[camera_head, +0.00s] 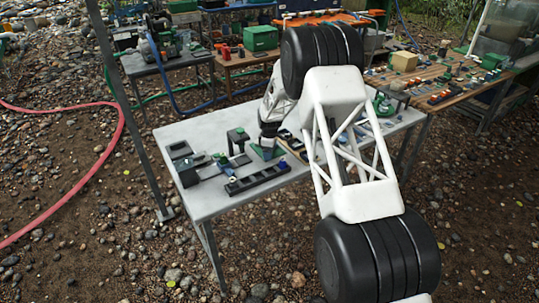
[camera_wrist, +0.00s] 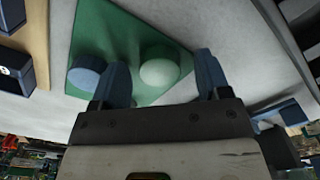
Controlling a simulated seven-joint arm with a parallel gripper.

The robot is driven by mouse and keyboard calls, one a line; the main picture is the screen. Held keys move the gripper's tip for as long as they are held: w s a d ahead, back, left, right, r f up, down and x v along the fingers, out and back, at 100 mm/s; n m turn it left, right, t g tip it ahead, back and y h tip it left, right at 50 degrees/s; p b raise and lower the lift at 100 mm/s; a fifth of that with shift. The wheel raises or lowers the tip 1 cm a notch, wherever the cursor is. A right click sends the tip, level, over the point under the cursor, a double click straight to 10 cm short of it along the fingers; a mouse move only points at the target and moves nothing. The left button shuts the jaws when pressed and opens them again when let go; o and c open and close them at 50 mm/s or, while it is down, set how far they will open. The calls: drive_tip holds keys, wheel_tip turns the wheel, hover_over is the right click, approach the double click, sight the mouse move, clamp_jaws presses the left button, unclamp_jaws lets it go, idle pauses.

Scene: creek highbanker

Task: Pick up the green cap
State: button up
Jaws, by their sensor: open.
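The pale green round cap (camera_wrist: 160,66) is on a flat green plate (camera_wrist: 112,32) in the wrist view. A blue round cap (camera_wrist: 84,76) is on the same plate, to the left. My gripper (camera_wrist: 161,60) is open, with one dark blue finger on each side of the green cap in this picture; the left finger shows between the two caps. I cannot tell whether either finger touches the green cap. In the head view my gripper (camera_head: 267,146) is low over the green plate (camera_head: 257,155) on the pale table, and the green cap is not clearly visible.
The pale table (camera_head: 225,203) also holds a long black slotted tray (camera_head: 258,180) in front of the plate and a black stand (camera_head: 238,137) to its left. Small parts lie at the left end. Other loaded tables stand behind and to the right.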

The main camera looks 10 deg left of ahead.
drive_tip(key=c, duration=1)
drive_tip(key=shift+r, duration=0.1)
drive_tip(key=shift+r, duration=4.9)
